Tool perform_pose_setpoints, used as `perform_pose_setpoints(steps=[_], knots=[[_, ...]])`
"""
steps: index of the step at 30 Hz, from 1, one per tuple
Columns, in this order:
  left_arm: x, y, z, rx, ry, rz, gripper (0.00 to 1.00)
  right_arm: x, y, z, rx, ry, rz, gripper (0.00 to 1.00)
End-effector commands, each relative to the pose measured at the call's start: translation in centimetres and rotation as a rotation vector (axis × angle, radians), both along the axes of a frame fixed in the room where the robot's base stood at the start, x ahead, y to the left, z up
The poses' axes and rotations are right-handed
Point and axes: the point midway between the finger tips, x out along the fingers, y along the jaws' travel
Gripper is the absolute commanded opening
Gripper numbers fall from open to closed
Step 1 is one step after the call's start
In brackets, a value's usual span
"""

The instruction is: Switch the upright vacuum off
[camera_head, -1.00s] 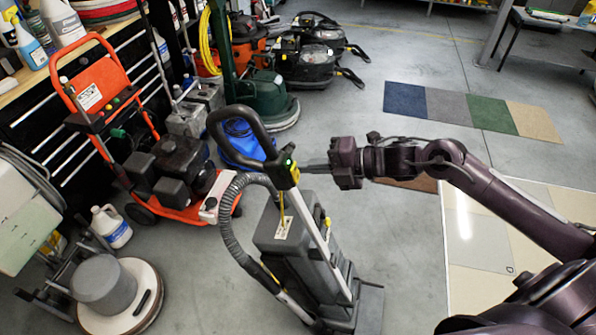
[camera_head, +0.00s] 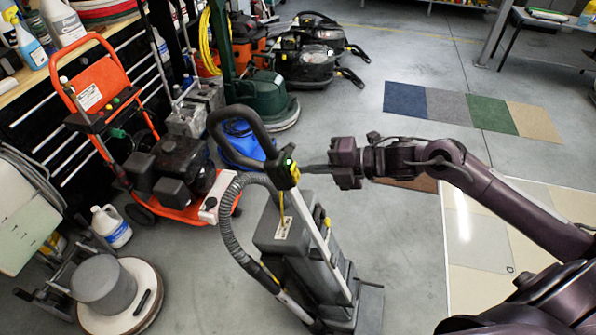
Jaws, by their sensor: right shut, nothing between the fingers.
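The upright vacuum (camera_head: 285,240) stands on the grey floor, with a dark body, a looped black handle and a ribbed grey hose on its left side. A small yellow-and-black switch housing (camera_head: 283,172) sits below the handle loop, with a small green light on it. My right gripper (camera_head: 306,169) comes from the right, shut and empty. Its fingertips are at the right side of the switch housing; I cannot tell whether they touch it. My left gripper does not show.
An orange pressure washer (camera_head: 180,190) stands to the left of the vacuum, with a floor polisher (camera_head: 120,295) at the lower left.

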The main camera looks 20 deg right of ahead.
Motion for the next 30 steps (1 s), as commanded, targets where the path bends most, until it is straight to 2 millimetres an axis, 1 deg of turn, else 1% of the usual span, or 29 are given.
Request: perform_pose_setpoints(steps=[17,22,30], knots=[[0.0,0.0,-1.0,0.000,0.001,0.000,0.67,0.5,0.7,-0.4,0.001,0.000,0.000,0.00],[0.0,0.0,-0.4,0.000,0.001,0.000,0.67,0.3,0.4,-0.2,0.000,0.003,-0.001,0.00],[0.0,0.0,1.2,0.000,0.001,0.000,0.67,-1.0,-1.2,0.7,-0.001,0.004,-0.001,0.00]])
